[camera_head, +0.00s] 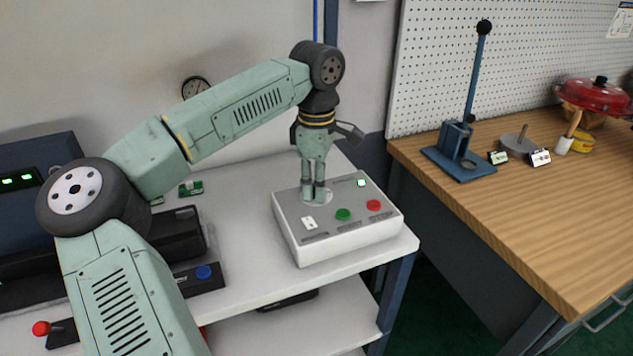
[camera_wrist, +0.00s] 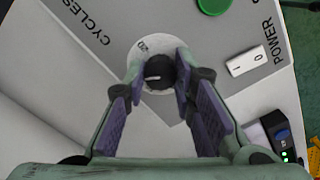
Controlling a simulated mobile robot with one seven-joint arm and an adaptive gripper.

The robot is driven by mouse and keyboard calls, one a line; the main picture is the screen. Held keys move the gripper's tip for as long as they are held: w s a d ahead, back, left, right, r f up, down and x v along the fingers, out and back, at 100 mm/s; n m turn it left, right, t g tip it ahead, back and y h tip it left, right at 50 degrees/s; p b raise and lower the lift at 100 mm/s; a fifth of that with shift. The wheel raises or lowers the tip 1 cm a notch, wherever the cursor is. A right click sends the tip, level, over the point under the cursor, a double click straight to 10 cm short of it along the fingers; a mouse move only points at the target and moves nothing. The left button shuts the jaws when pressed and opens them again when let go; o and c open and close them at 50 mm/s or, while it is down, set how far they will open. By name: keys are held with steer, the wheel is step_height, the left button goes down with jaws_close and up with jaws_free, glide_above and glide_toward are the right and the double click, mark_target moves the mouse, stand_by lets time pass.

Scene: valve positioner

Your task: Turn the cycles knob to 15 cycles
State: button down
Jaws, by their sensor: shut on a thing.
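The cycles knob (camera_wrist: 160,70) is a black knob on a round white dial (camera_wrist: 150,45), beside the printed word CYCLES in the wrist view. A light mark on the knob points left in that view. One dial number, which looks like 20, shows above the knob; the others are hidden or unreadable. My gripper (camera_wrist: 158,76) points down with a finger on each side of the knob and is shut on it. In the head view my gripper (camera_head: 314,192) stands over the dial on the grey-topped control box (camera_head: 325,252) and hides the knob.
The box carries a green button (camera_head: 343,214), a red button (camera_head: 374,205), a white power switch (camera_head: 309,223) and a small lit display (camera_head: 361,183). It sits near the front right of the white table (camera_head: 245,260). A wooden workbench (camera_head: 560,220) stands at right.

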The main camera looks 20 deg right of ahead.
stand_by(0.5)
steer(key=c, duration=1.3)
jaws_free()
step_height(320, 180, up, 12)
